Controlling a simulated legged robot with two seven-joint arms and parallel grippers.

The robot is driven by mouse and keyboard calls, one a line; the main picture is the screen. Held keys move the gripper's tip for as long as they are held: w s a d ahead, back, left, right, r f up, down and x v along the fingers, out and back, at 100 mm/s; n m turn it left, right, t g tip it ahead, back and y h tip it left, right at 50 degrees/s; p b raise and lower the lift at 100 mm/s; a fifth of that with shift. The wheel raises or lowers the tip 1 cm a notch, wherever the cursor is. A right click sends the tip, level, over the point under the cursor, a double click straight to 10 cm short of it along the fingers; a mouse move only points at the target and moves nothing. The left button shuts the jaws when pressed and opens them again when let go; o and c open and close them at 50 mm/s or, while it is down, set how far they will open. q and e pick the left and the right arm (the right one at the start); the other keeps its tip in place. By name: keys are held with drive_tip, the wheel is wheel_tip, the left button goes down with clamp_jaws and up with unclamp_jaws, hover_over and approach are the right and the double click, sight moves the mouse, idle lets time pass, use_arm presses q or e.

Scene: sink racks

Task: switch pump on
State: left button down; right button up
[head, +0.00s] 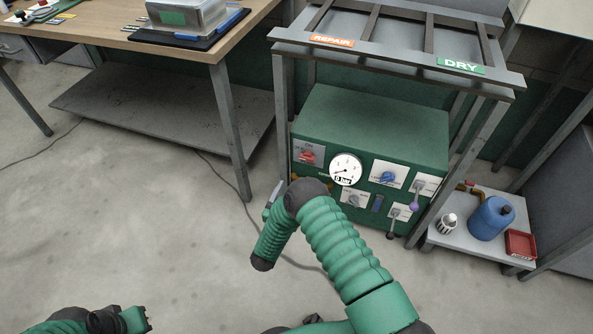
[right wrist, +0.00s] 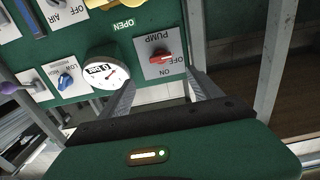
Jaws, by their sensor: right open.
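The green pump box (head: 372,125) stands under the rack. Its red pump switch (head: 308,157) is at the upper left of the front panel, and it also shows in the right wrist view (right wrist: 162,58), upside down, with ON and OFF marks. The switch handle lies level, crosswise to the ON mark. The gauge (head: 345,169) beside it reads 0 bar. My right gripper (head: 272,198) is in front of and below the switch. In the right wrist view its fingers are apart, with the switch just beyond them, not touching. My left gripper (head: 138,318) is low at the left, its jaws unclear.
A blue knob (head: 387,177) and several levers share the panel, including a purple-tipped one (head: 414,206). A low shelf (head: 470,248) at right holds a blue canister (head: 491,218) and a red tray (head: 520,244). A wooden table (head: 130,35) stands at left. Floor in front is clear.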

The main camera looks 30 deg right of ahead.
sight(306, 159)
drive_tip(key=b+x, duration=0.5)
drive_tip(key=x, duration=0.8)
drive_tip(key=shift+w, duration=0.15)
drive_tip(key=shift+w+d, duration=0.2)
drive_tip(key=shift+r, duration=0.1)
drive_tip(key=shift+c, duration=0.2)
drive_tip(key=c, duration=1.3)
drive_tip(key=shift+a, duration=0.1)
drive_tip(key=shift+c, duration=0.2)
